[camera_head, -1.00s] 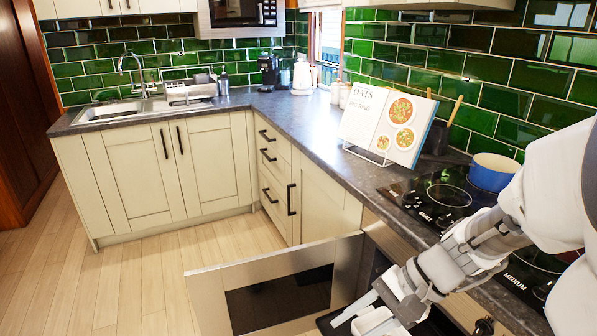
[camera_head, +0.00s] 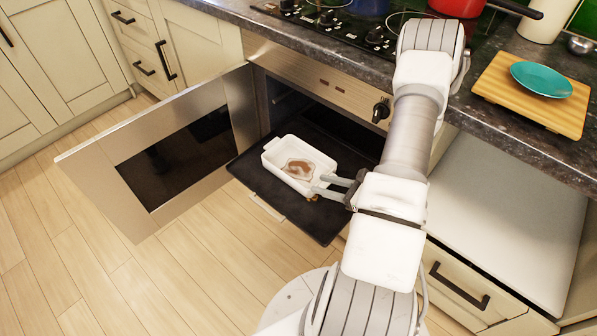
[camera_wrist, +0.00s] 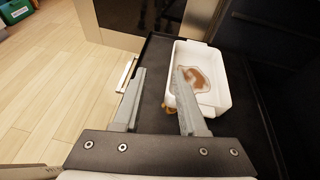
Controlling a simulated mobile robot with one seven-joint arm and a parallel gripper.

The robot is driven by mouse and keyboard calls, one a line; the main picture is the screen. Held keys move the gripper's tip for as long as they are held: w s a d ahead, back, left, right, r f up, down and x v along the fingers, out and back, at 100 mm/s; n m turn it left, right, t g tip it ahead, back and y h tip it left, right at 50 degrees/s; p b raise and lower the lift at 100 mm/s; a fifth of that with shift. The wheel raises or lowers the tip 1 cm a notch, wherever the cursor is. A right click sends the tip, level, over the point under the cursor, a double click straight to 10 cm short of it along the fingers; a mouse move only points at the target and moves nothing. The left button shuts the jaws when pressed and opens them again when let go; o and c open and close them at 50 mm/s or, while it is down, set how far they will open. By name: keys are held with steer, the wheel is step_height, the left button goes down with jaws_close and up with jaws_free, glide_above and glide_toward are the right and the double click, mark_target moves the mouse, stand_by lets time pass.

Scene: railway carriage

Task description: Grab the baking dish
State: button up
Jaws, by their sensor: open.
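The white rectangular baking dish (camera_head: 277,158) sits on a black tray (camera_head: 243,166) drawn out of the oven, with a brown stain on its floor. In the wrist view the dish (camera_wrist: 206,52) is right of centre. My gripper (camera_head: 320,184) is open at the dish's near right corner. In the wrist view my gripper (camera_wrist: 160,72) has one finger overlapping the dish's near left part and the other over the bare tray. I cannot tell whether a finger touches the dish. A small golden-brown thing shows beside the right finger, partly hidden.
The oven door (camera_head: 170,150) stands open at the left. The hob and worktop (camera_head: 480,105) lie above, with a red pot (camera_head: 458,8) and a cutting board (camera_head: 545,107) holding a teal plate (camera_head: 541,79). Wooden floor (camera_head: 165,275) is clear at the lower left.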

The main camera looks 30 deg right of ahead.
step_height(320, 180, down, 4)
steer(key=s+d+m+h, duration=0.1)
steer(key=d+m, duration=0.1)
steer(key=b, duration=0.4)
glide_toward(291, 178)
steer(key=x, duration=0.5)
steer(key=shift+s+a, duration=0.15)
steer(key=shift+a, duration=0.1)
steer(key=b+x, duration=0.1)
steer(key=x, duration=0.2)
steer(key=b+x, duration=0.1)
steer(key=x, duration=0.1)
steer(key=shift+d+f+b, duration=0.15)
steer(key=shift+d+b, duration=0.15)
jaws_close()
